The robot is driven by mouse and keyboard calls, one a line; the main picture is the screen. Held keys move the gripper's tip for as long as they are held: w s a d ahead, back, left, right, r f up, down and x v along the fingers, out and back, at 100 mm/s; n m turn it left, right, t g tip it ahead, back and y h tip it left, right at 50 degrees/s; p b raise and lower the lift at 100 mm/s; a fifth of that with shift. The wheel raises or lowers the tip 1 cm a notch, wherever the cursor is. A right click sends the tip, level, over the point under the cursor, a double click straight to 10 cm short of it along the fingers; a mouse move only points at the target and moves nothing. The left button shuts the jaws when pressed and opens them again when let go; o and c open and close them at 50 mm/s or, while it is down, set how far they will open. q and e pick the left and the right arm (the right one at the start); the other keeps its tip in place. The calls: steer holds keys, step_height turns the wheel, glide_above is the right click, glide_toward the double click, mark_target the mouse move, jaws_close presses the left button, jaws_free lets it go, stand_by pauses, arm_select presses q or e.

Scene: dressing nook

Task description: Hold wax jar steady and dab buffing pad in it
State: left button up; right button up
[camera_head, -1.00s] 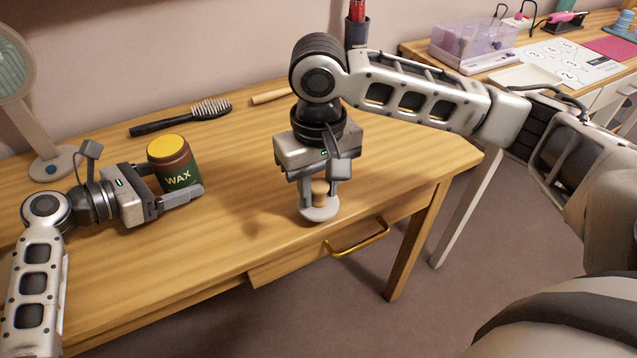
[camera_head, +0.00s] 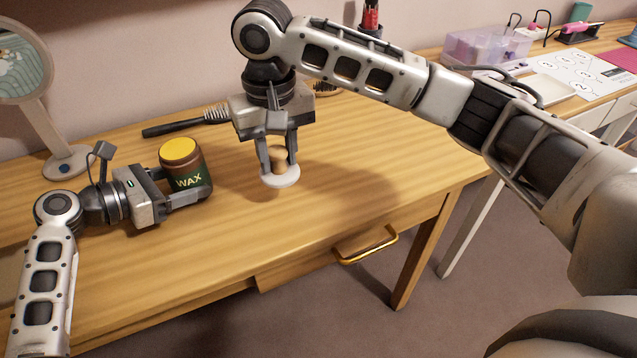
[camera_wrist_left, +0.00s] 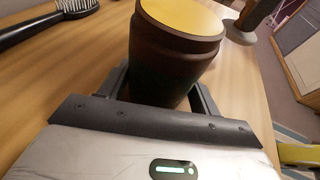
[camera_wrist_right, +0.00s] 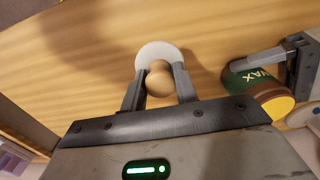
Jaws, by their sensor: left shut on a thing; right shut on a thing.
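The wax jar (camera_head: 187,170) is brown with a green WAX label and a yellow top. It stands upright on the table at the left, and shows large in the left wrist view (camera_wrist_left: 172,65). My left gripper (camera_head: 184,192) is shut around the jar's sides. The buffing pad (camera_head: 281,179) is a white disc with a round wooden knob (camera_wrist_right: 159,80). My right gripper (camera_head: 278,155) is shut on the knob, pad facing down, to the right of the jar. I cannot tell whether the pad clears the table.
A black hairbrush (camera_head: 185,122) lies behind the jar, and a round mirror (camera_head: 60,150) stands at the far left. A second brush (camera_head: 325,87) lies at the back. The table's front and right are clear, with a drawer handle (camera_head: 365,246) below the edge.

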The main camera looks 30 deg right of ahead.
steer(key=w+a+r, duration=0.8)
steer(key=a+r, duration=0.4)
steer(key=a, duration=0.2)
steer(key=shift+w+a+f, duration=0.1)
steer(key=shift+w+f, duration=0.05)
steer(key=shift+f, duration=2.9)
steer(key=shift+f, duration=0.55)
step_height(320, 180, up, 7)
arm_select(q)
steer(key=o, duration=0.8)
